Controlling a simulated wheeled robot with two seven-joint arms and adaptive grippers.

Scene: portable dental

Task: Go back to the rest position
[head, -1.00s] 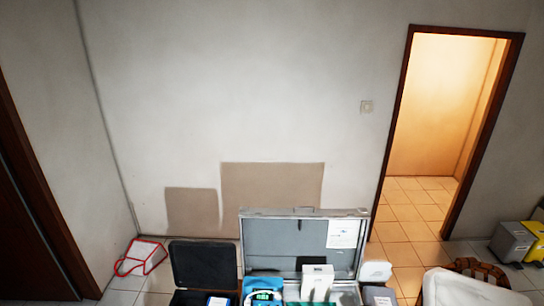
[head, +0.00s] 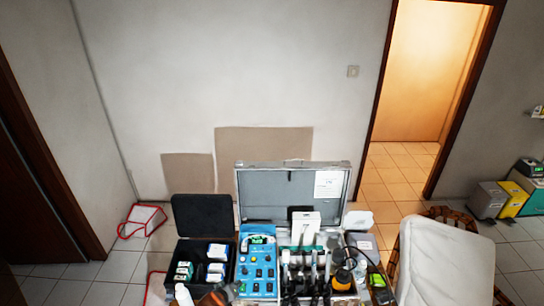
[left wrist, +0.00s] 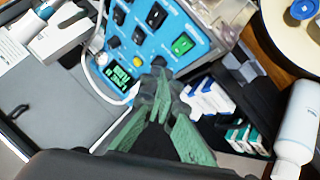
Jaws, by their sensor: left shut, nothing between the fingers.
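My left gripper (left wrist: 160,92) is in the left wrist view, its greenish fingers together and empty. It is above the area between the blue control panel (left wrist: 152,50) with a green display and the black case (left wrist: 235,105) holding small boxes. I see no contact with anything. My right gripper is not in view.
The black case (head: 200,215) stands open at left. A white bottle (head: 183,294) is near the front. A pale chair (head: 440,265) stands at right.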

